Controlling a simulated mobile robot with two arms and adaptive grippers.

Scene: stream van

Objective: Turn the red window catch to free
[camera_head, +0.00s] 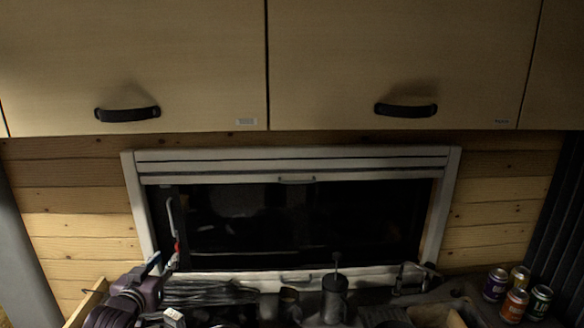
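The red window catch (177,246) shows as a small red patch at the left side of the dark window, below a thin grey metal stay (171,213). My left gripper (163,263) reaches up from the lower left, just below and left of the red catch. Its two fingers look spread apart, with nothing seen between them. The fingertips are small here, and I cannot tell whether one touches the catch or only overlaps it in the picture. My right gripper does not show.
The window has a pale frame (449,205). Overhead cupboards with black handles (127,114) hang above. Below the window stand a dark pump-topped container (335,298), a dark cup (289,304) and a small tap (408,278). Several cans (515,304) stand at the lower right.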

